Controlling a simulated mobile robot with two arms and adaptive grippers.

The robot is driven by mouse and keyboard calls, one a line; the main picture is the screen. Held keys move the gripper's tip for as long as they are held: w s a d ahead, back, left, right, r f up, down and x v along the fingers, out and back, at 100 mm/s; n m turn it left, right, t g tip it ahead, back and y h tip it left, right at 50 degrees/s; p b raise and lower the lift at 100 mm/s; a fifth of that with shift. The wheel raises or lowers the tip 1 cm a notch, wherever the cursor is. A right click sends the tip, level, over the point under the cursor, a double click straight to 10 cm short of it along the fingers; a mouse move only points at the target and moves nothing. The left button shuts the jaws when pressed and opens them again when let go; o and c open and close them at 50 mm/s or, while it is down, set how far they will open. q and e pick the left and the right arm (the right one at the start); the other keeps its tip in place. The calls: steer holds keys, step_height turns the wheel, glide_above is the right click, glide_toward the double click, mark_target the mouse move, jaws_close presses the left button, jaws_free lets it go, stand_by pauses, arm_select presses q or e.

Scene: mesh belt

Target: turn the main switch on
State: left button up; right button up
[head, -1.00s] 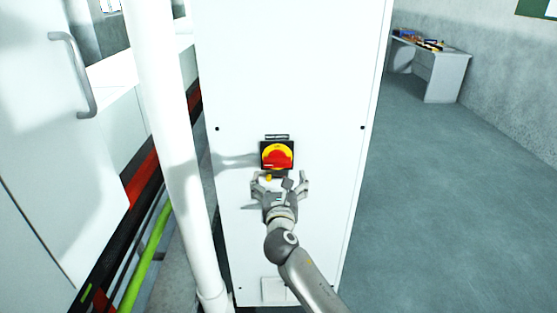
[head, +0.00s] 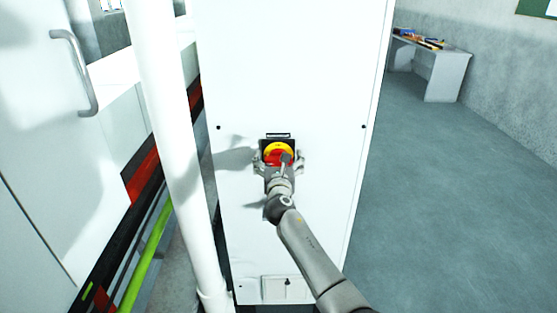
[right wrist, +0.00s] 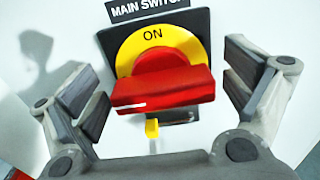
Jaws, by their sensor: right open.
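The main switch is a red knob (right wrist: 165,85) on a yellow disc (right wrist: 180,42) with a black backing plate, mounted on a white cabinet. Its label reads "MAIN SWITCH", and "ON" shows at the top of the disc. The red handle lies roughly crosswise, with a white mark near its left end. In the head view the yellow disc (head: 279,147) shows just above my right gripper (head: 280,162), which partly covers the knob. In the right wrist view my right gripper (right wrist: 163,95) is open, one finger on each side of the knob, with visible gaps. My left gripper is not in view.
The white cabinet (head: 300,70) stands upright in front. A white vertical pipe (head: 175,130) runs close on its left. A small yellow part (right wrist: 152,128) sits under the knob. Open floor (head: 450,200) and a desk (head: 440,70) lie to the right.

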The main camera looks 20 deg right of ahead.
steer(key=c, duration=1)
